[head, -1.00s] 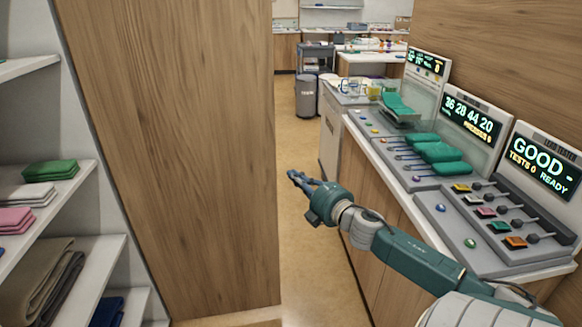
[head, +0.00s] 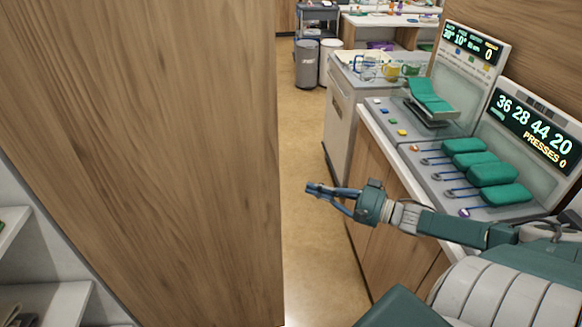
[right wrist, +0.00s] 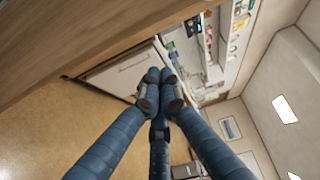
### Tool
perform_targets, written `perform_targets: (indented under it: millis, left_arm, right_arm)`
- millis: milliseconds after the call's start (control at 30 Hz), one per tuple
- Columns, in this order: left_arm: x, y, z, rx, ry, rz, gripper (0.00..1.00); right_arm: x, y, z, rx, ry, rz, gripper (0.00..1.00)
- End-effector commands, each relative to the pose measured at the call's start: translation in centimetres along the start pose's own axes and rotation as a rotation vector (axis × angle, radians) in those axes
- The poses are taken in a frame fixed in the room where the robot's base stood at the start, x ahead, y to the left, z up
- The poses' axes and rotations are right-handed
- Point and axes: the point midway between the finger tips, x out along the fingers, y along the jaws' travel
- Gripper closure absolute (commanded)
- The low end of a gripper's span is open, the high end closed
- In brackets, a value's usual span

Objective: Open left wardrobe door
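A tall wooden panel (head: 150,150), which looks like a wardrobe door or side, fills the left half of the head view. White shelves (head: 45,300) show at its lower left, so that side of the wardrobe is open to view. No handle shows, and I cannot tell where it hinges. My right gripper (head: 314,188) is just right of the panel's right edge in the picture, with a gap of floor between. In the right wrist view its blue fingertips (right wrist: 161,82) come together with nothing between them. My left gripper is not in view.
A counter with a panel of green pads (head: 480,170) and lit displays (head: 535,125) runs along the right, close to my right arm. Grey and white bins (head: 307,65) stand further back. A strip of clear floor (head: 305,250) lies between panel and counter.

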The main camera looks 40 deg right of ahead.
Motion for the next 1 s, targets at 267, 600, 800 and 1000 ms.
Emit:
perform_targets:
  millis: [267,600,800,1000]
  left_arm:
    - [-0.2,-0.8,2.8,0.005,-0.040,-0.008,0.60]
    - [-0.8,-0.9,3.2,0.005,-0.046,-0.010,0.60]
    - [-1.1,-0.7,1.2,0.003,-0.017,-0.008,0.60]
    - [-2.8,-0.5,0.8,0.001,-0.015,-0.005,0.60]
  right_arm:
    - [1.4,-0.3,-0.1,0.073,-0.002,-0.015,1.00]
    - [6.9,-0.5,-0.1,0.069,-0.001,-0.014,1.00]
    - [9.4,-0.4,-0.1,0.069,-0.001,-0.013,1.00]
    - [8.6,-0.6,1.4,0.074,-0.003,-0.006,1.00]
